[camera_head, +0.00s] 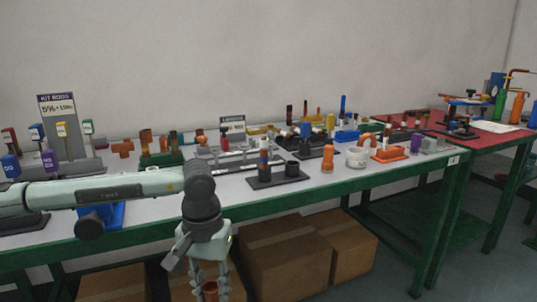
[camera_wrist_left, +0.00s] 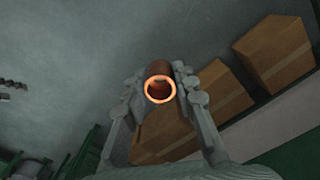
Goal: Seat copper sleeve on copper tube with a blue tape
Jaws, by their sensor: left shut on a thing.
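My left gripper (camera_head: 210,284) points down in front of the table's near edge, above the floor and boxes. It is shut on a copper sleeve (camera_wrist_left: 160,90), a short hollow cylinder whose open end faces the camera in the left wrist view. In the head view only a small part of the sleeve (camera_head: 210,289) shows between the fingers. At this size I cannot tell whether a band is blue tape. My right gripper is out of view.
The green-edged table (camera_head: 345,184) is crowded with fittings and stands. Cardboard boxes (camera_head: 285,255) lie below. A red-topped table (camera_head: 490,140) stands at right.

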